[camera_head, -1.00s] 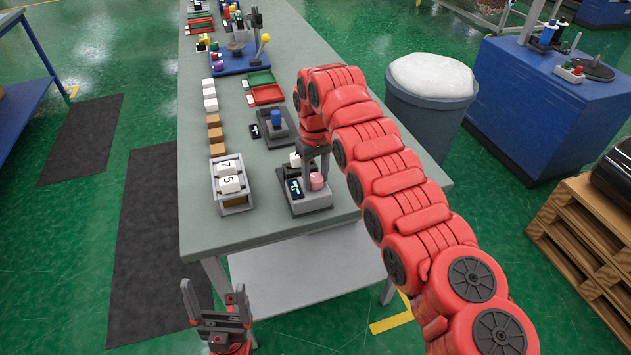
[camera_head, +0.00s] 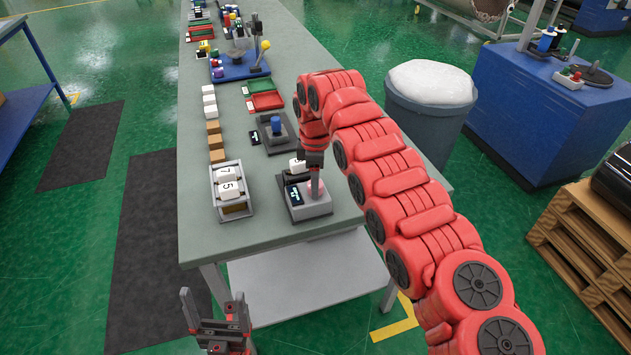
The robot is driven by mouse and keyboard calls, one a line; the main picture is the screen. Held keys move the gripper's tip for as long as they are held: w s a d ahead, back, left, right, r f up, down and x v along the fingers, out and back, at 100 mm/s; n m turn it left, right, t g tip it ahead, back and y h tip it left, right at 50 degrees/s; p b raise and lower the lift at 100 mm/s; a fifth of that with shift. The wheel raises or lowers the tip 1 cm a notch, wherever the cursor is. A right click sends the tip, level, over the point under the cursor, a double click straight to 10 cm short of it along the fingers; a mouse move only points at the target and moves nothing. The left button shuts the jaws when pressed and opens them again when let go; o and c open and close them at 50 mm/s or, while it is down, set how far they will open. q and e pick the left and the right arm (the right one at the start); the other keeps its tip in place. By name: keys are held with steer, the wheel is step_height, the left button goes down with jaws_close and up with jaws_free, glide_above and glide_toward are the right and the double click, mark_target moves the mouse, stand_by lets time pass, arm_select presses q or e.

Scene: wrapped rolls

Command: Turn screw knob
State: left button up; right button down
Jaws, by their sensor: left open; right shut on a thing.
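The pink screw knob (camera_head: 318,187) stands on a small grey device (camera_head: 311,207) with a dark display, near the table's front right. My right gripper (camera_head: 315,188) points down from above and is shut on the knob, its fingers partly hiding it. My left gripper (camera_head: 214,312) is open and empty, below and in front of the table's front edge.
On the grey table (camera_head: 232,125), a rack with white numbered blocks (camera_head: 229,184) stands left of the device. A blue-knobbed device (camera_head: 275,128) and a red tray (camera_head: 266,101) lie behind it. A grey bin (camera_head: 432,110) stands right of the table.

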steer(key=n, duration=0.5)
steer(key=shift+n, duration=0.4)
stand_by(0.4)
steer(key=shift+c, duration=1.7)
jaws_free()
